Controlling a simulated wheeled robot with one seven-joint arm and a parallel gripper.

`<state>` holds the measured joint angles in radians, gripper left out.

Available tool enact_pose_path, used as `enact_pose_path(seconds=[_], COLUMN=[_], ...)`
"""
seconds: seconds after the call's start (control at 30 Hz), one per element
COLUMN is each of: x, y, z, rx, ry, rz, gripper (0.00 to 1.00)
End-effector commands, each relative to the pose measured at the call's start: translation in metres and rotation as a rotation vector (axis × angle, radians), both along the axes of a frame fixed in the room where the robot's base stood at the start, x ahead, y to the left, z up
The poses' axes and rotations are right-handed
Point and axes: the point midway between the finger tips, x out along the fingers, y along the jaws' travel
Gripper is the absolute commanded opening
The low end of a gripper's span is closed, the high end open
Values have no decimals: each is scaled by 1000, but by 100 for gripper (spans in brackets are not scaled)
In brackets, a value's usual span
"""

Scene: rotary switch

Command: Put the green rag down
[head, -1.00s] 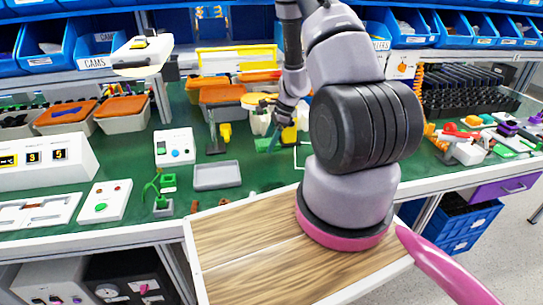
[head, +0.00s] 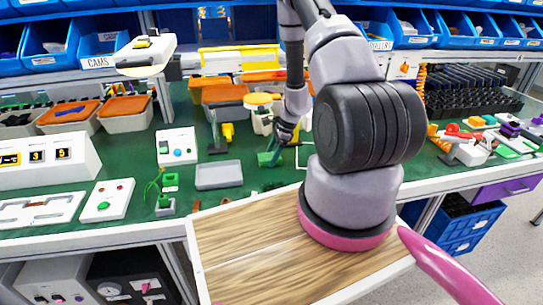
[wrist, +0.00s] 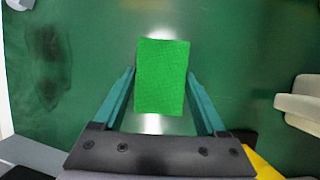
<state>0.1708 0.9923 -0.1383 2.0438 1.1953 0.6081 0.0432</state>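The green rag (wrist: 163,76) is a bright green, block-like rectangle between the two teal fingers of my gripper (wrist: 162,74) in the wrist view. The fingertips meet its left and right edges, so my gripper looks shut on it. In the head view the rag (head: 265,158) shows as a small green patch at my gripper (head: 273,158), low over the green worktop (head: 262,182). A dark shadow lies on the worktop well to the left of the rag in the wrist view. Whether the rag touches the worktop is unclear.
A grey tray (head: 218,175) lies left of my gripper. A yellow-lidded container (head: 262,120) stands behind it. A white switch box (head: 177,147) is further left. In the wrist view a pale object (wrist: 298,103) sits at the right edge. The worktop around the rag is clear.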

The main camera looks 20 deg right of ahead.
Motion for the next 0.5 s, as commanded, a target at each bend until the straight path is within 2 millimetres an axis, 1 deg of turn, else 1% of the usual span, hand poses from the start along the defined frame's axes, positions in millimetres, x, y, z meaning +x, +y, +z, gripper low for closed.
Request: enact_pose_path(seconds=[0.03, 0.07, 0.5], x=[-2, -2, -6], y=[0, 0, 1], z=[-3, -3, -5], rx=[-1, -1, -1], ry=[4, 5, 13], rz=[1, 1, 3], gripper=[93, 100, 100])
